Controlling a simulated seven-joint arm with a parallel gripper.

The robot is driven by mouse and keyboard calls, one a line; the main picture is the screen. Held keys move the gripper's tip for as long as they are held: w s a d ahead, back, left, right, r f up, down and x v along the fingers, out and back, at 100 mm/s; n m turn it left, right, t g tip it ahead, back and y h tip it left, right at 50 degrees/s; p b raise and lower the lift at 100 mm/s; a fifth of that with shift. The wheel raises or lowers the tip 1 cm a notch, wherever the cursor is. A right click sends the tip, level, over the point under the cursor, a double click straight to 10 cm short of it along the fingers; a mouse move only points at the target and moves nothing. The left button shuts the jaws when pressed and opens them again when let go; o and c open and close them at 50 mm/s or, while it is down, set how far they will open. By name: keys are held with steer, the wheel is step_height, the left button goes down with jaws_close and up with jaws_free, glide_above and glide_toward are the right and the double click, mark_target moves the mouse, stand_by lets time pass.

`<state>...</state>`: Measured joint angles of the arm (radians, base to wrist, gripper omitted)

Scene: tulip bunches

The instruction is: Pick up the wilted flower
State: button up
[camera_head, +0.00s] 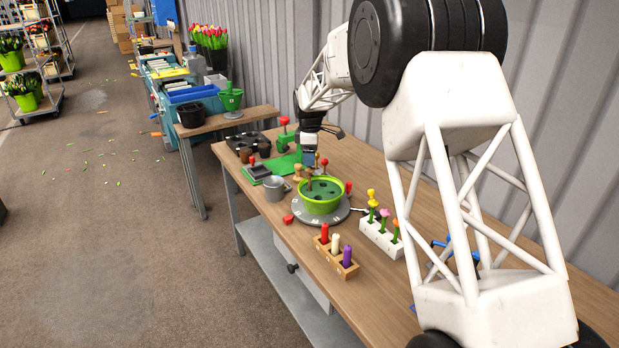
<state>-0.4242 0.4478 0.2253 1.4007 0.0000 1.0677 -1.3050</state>
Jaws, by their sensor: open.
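A white block (368,234) on the workbench holds small upright flowers: a yellow one (372,194), a pink one (384,214) and an orange-red one (396,225). A lime-green bowl (320,207) with a dark green inside stands on a grey round plate (343,213). A small brown upright thing (309,176) shows at the bowl's back left; I cannot tell whether it is the wilted flower. My gripper (309,162) is open, pointing down above and behind the bowl. Its fingertips are small and partly lost against the things behind.
A wooden block (330,258) with red, white and purple pegs stands at the bench's front. A grey mug (275,188) is left of the bowl. A green press (288,146) and a black tray (240,143) stand behind. Bare bench (385,310) lies at the front right.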

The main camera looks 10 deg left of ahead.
mark_target(310, 174)
steer(key=shift+f, duration=0.1)
steer(key=shift+f, duration=1.2)
steer(key=shift+f, duration=0.1)
steer(key=shift+f, duration=2.5)
steer(key=shift+c, duration=0.3)
steer(key=c, duration=0.9)
